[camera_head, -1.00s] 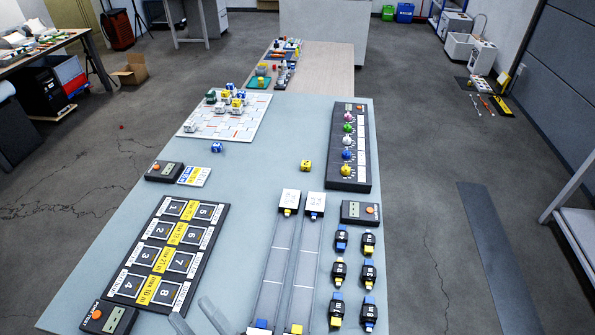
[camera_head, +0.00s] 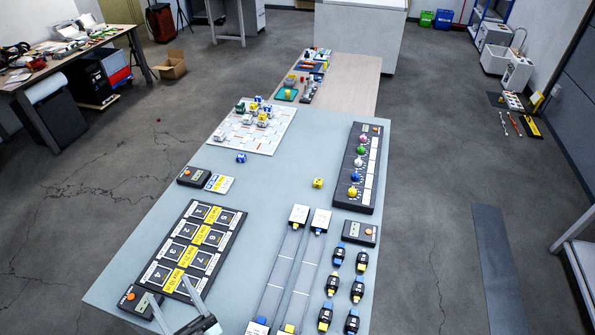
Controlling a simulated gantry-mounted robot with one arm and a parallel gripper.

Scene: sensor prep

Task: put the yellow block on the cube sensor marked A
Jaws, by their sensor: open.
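A small yellow block (camera_head: 318,183) with a dark mark on top lies alone on the blue-grey table, above the two rails. Two white box-shaped units, a left one (camera_head: 299,214) and a right one (camera_head: 320,220), stand at the far ends of the rails; their markings are too small to read, so I cannot tell which thing is cube sensor A. My gripper (camera_head: 168,287) is at the bottom left, its two pale fingers apart and empty, over the near end of the black numbered panel. It is well away from the yellow block.
The numbered panel (camera_head: 207,234) lies on the left. A black strip with coloured knobs (camera_head: 358,170) is at the right edge. Several small dark modules (camera_head: 361,261) stand right of the rails. A white board with blocks (camera_head: 235,142) is farther back. The table around the yellow block is clear.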

